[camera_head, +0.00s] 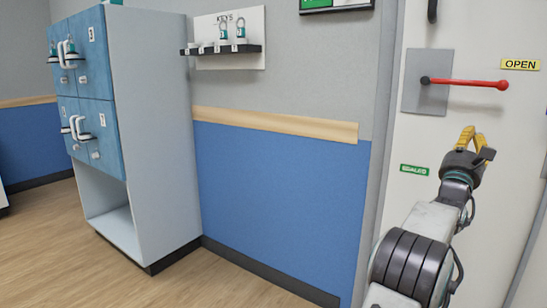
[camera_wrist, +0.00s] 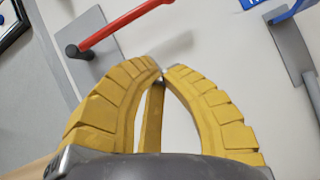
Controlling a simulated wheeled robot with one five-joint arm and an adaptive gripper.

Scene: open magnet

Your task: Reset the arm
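My arm reaches up at the right of the head view, in front of a white door-like panel (camera_head: 420,130). My gripper (camera_head: 468,133) has yellow ribbed fingers and stands below a red lever (camera_head: 465,83). In the wrist view the fingertips of my gripper (camera_wrist: 161,73) come together at a point. Nothing is held between them. The red lever (camera_wrist: 125,22) lies beyond the fingertips, apart from them, and its grey plate (camera_wrist: 82,48) is at the upper left. In the head view the lever points right from its pivot, roughly level.
A blue-fronted locker (camera_head: 85,90) with padlocks stands at the left. A key rack (camera_head: 225,48) hangs on the wall. A yellow OPEN sign (camera_head: 520,64) and a green label (camera_head: 414,170) are on the panel. A blue handle (camera_wrist: 290,12) shows in the wrist view. The floor (camera_head: 215,280) is clear.

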